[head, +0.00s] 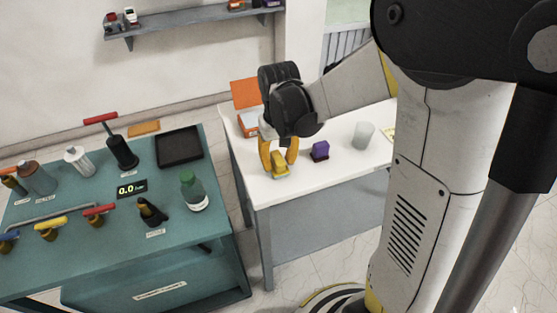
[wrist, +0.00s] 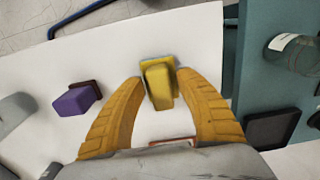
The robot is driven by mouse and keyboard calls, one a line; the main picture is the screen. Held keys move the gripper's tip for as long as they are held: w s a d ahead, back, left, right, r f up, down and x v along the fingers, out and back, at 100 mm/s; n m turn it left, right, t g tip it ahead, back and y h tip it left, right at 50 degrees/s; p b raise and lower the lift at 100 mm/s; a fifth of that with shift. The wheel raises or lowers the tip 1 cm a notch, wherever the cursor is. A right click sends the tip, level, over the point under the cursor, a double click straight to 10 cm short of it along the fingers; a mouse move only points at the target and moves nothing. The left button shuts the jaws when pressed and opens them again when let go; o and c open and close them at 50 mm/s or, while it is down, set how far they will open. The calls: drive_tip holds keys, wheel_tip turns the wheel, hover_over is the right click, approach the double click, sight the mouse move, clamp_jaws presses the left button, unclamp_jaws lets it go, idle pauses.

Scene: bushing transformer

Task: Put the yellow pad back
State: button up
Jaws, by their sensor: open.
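The yellow pad (head: 281,171) lies on the white table (head: 262,192) near its front left edge. In the wrist view the yellow pad (wrist: 160,82) sits between and just beyond the fingertips, with a darker yellow part under it. My gripper (head: 279,160) is open above the pad, its two orange fingers pointing down. The wrist view shows the fingers of my gripper (wrist: 166,88) spread on either side of the pad. I cannot tell whether either finger touches it.
A purple block (head: 320,151) and a grey cup (head: 363,135) stand right of the pad. An orange-red box (head: 246,95) is behind my gripper. The teal bench (head: 110,240) at left holds a black tray (head: 180,147), a green-capped bottle (head: 193,190) and several valves. A gap separates bench and table.

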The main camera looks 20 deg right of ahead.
sight(279, 159)
wheel_tip(279, 159, up, 12)
drive_tip(key=p, duration=0.4)
drive_tip(key=s+r+t, duration=0.2)
drive_tip(key=s+t, duration=0.1)
drive_tip(key=s, duration=0.3)
drive_tip(key=s+r+t, duration=0.3)
drive_tip(key=s+t, duration=0.1)
drive_tip(key=s, duration=0.2)
drive_tip(key=shift+s+r, duration=0.2)
drive_tip(key=shift+r, duration=0.1)
